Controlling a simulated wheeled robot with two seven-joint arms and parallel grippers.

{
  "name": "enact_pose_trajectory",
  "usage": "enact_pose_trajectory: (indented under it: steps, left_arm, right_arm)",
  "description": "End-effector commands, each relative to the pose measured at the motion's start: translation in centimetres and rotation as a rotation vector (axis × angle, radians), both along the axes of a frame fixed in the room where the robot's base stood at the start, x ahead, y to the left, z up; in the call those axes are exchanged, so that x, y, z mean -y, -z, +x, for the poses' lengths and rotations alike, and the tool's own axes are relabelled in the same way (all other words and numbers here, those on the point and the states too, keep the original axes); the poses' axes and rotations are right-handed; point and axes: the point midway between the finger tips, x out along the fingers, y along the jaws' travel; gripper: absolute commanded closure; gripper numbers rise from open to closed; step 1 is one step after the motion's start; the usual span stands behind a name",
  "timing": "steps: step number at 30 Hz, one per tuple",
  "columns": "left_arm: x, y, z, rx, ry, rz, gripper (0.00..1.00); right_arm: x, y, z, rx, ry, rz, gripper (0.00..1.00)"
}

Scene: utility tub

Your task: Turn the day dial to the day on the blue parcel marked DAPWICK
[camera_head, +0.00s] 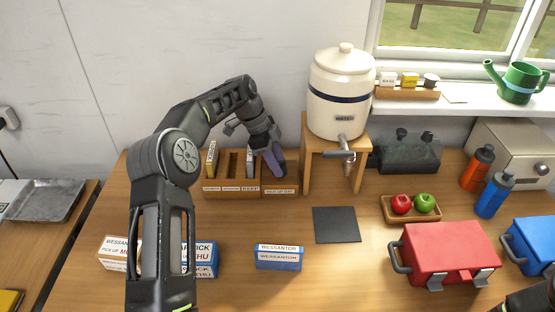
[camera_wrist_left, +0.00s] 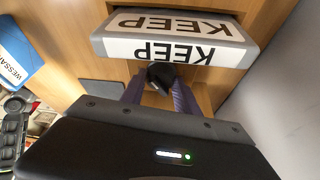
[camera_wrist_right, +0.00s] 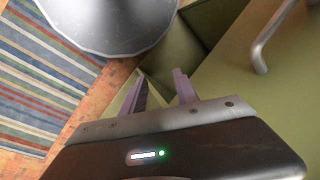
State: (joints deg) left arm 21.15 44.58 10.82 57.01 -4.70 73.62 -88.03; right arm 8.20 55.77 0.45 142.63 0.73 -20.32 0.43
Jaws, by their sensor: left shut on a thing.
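The blue parcel (camera_head: 205,271) stands at the front left, partly behind my left arm; its visible lettering ends in "WICK" and "THU". A wooden rack (camera_head: 228,187) stands at the back wall, with a "PICK UP DAY" label (camera_head: 281,192) at its right end. My left gripper (camera_head: 277,168) is over that end. In the left wrist view its fingers are shut on a small dark knob (camera_wrist_left: 162,73), beside a grey KEEP block (camera_wrist_left: 180,30). The dial's day setting is not readable. My right gripper (camera_wrist_right: 160,88) is open and empty, away from the rack.
A blue WESSANTOR parcel (camera_head: 279,260) and a white-topped WESSANTOR parcel (camera_head: 117,255) stand in front. A crock (camera_head: 340,90) on a wooden stand is right of the rack. A dark mat (camera_head: 336,225), fruit tray (camera_head: 411,216) and red box (camera_head: 447,250) lie further right.

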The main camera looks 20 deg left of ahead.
Motion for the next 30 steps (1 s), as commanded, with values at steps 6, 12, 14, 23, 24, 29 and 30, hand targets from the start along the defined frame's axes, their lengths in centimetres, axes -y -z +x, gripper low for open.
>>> enact_pose_trajectory:
  steps: [6, 12, 14, 23, 24, 29, 30]
  left_arm:
    - [-0.06, -0.13, 0.12, 0.002, 0.071, 0.001, 1.00]
    - [-0.05, -0.06, 0.09, 0.002, 0.086, 0.000, 1.00]
    - [-0.06, -0.05, 0.09, 0.002, 0.086, 0.000, 1.00]
    - [-0.05, -0.05, 0.09, 0.002, 0.085, 0.000, 0.53]
    - [-0.04, -0.04, 0.09, 0.002, 0.085, 0.000, 0.50]
    - [-0.03, -0.02, 0.07, 0.001, 0.085, 0.000, 0.42]
    - [-0.03, -0.02, 0.07, 0.001, 0.085, 0.000, 0.42]
  right_arm:
    - [0.09, -0.66, 0.01, -0.003, 0.000, -0.002, 0.64]
    - [0.12, -0.68, 0.01, -0.003, 0.000, -0.003, 0.64]
    - [0.12, -0.67, 0.02, -0.003, 0.000, -0.003, 0.64]
    - [0.12, -0.67, 0.02, -0.003, 0.000, -0.002, 0.64]
    - [0.12, -0.67, 0.01, -0.003, 0.000, -0.002, 0.64]
    - [0.11, -0.67, 0.01, -0.003, 0.000, -0.002, 0.64]
    - [0.11, -0.67, 0.01, -0.003, 0.000, -0.002, 0.64]
